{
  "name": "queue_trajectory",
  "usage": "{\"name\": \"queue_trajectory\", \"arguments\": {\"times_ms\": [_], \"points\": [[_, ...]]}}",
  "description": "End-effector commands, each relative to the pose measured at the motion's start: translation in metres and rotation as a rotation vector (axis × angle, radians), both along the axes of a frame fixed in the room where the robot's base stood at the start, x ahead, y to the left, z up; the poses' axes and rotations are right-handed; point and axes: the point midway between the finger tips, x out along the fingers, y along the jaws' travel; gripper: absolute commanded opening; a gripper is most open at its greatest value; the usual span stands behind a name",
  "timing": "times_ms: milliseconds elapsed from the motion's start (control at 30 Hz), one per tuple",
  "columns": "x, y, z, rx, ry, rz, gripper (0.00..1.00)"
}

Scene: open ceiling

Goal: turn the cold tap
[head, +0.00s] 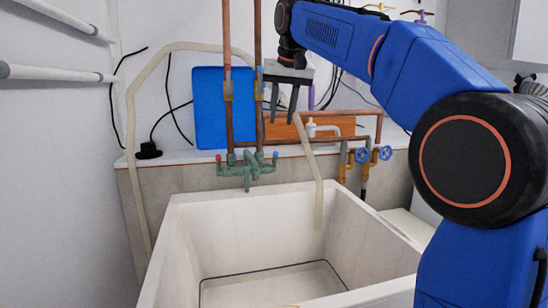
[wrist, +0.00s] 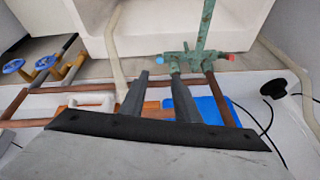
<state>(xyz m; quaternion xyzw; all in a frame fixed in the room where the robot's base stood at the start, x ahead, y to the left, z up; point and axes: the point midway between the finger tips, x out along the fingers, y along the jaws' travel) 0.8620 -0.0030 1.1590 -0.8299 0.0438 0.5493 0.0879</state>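A green, weathered tap body (head: 247,170) is mounted above the back rim of the pale sink. Its cold end has a small blue handle (head: 275,155) on the right in the head view, and its red handle (head: 218,158) is on the left. My gripper (head: 282,122) points down above the blue handle, with its two dark fingers parted and nothing between them. In the wrist view, the blue handle (wrist: 159,60) appears just beyond the gap between the fingertips (wrist: 160,74), seemingly not touched. The red handle (wrist: 231,57) is farther right there.
Copper pipes (head: 228,120) rise just left of my gripper. A pale hose (head: 312,170) hangs into the sink (head: 180,240). Two blue valve wheels (head: 362,155) and a white tap (head: 322,129) are to the right. A blue panel (head: 208,110) leans behind. The sink basin is empty.

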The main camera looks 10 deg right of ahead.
Motion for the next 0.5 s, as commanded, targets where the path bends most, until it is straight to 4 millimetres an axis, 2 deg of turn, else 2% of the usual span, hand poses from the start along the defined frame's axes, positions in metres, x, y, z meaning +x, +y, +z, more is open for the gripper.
{"name": "queue_trajectory", "arguments": {"times_ms": [500], "points": [[0.035,0.002,-0.084,0.0,0.004,0.0,0.29]]}}
